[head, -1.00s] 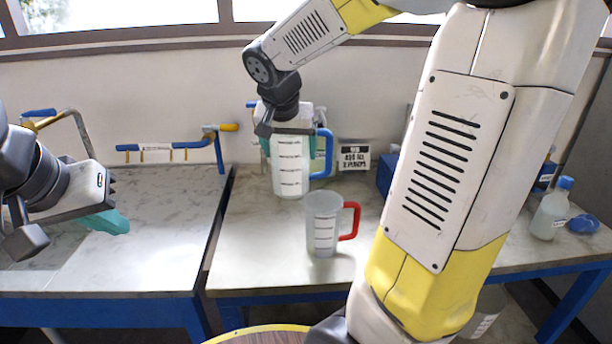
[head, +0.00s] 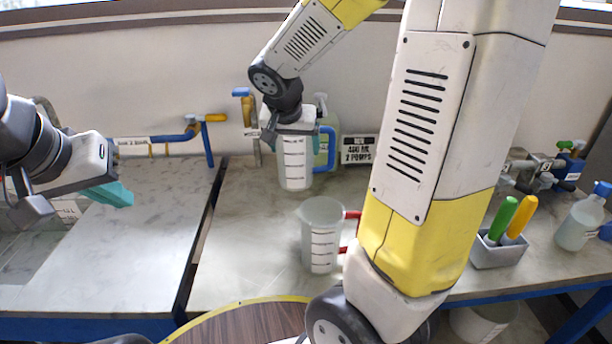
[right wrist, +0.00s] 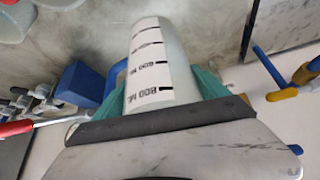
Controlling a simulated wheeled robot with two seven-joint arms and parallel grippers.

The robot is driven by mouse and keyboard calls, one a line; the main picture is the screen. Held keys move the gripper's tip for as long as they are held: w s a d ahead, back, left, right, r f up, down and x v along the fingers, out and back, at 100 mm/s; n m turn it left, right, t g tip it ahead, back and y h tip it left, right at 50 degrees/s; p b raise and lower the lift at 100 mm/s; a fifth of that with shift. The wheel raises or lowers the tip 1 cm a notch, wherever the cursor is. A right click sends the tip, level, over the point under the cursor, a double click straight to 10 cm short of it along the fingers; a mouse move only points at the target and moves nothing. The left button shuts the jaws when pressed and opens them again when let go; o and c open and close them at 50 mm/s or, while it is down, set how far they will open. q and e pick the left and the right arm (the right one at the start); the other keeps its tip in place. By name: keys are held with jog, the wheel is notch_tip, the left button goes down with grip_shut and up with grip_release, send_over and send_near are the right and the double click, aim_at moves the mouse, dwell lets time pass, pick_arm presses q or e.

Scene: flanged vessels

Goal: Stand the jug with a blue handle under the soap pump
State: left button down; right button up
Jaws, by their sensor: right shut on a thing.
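The jug with a blue handle (head: 295,165) is pale and upright, with dark measuring marks. My right gripper (head: 293,140) is shut on it, with teal fingers on its sides; I cannot tell whether its base touches the bench. It also shows in the right wrist view (right wrist: 155,65), between the fingers of my right gripper (right wrist: 160,98). A pale green bottle (head: 332,135), which looks like the soap pump, stands behind the jug and is partly hidden by it. My left gripper (head: 122,193) hangs over the left bench, away from the jug; its jaw opening is unclear.
A jug with a red handle (head: 322,235) stands on the bench in front, partly beside my right arm. A black and white sign (head: 360,151) stands at the back. A blue tap (head: 242,93) is left of the bottle.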

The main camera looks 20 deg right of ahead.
aim_at(295, 171)
notch_tip(295, 171, down, 8)
jog(key=shift+r, duration=0.25)
jog(key=shift+w+d+f, duration=0.15)
jog(key=shift+w+f, duration=0.05)
jog(key=w+d+f, duration=0.5)
jog(key=w+d, duration=0.4)
jog(key=w, duration=0.2)
jog(key=shift+w+d, duration=0.3)
jog(key=shift+w, duration=0.05)
jog(key=o, duration=1.9)
jog(key=shift+f, duration=0.1)
